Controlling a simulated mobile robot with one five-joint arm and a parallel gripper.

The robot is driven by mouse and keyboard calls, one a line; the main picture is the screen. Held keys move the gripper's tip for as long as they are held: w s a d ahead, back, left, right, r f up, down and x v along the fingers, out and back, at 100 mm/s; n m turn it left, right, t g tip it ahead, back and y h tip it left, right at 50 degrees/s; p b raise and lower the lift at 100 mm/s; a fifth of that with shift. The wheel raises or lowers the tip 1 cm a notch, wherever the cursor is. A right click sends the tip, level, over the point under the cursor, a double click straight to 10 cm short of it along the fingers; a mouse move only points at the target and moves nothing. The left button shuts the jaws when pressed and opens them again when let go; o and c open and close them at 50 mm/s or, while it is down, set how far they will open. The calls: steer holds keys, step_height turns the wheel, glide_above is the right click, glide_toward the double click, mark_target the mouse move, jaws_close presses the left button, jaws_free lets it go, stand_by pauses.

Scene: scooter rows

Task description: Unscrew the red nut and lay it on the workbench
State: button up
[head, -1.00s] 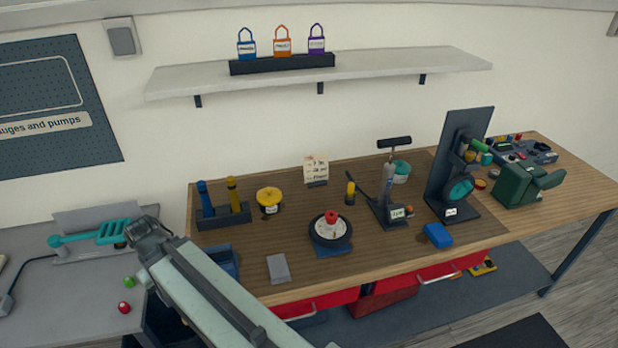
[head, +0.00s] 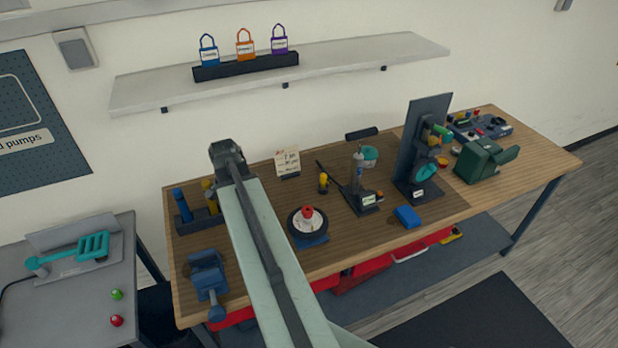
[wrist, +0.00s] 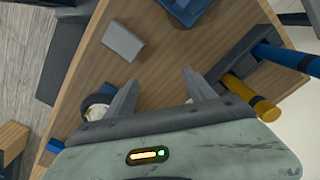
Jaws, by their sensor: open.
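The red nut (head: 307,211) sits at the centre of a small wheel with a white hub and black rim (head: 295,227). The wheel lies on a blue base on the wooden workbench (head: 455,206). In the head view my arm passes just left of the wheel, its far end over the back of the bench; the fingertips are not clear there. In the wrist view my gripper (wrist: 160,86) is open and empty, its two fingers apart above the bench. Part of the wheel (wrist: 96,101) shows behind the left finger; I cannot make out the nut there.
A blue vise (head: 208,280) and blue and yellow pumps (head: 183,206) stand left of my arm. A grey block (wrist: 122,41) lies on the bench. A pump stand (head: 362,195) and blue block (head: 407,216) stand right of the wheel. Bare wood shows along the front edge.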

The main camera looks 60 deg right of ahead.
steer(key=s+d+r+m+p, duration=0.25)
steer(key=s+d+m, duration=0.35)
steer(key=s+d, duration=0.45)
steer(key=m, duration=0.4)
glide_toward(308, 211)
step_height(308, 211, down, 8)
steer(key=b, duration=0.8)
steer(key=shift+r, duration=0.25)
steer(key=shift+n, duration=0.3)
jaws_close()
steer(key=n, duration=0.4)
steer(key=shift+n, duration=0.3)
jaws_free()
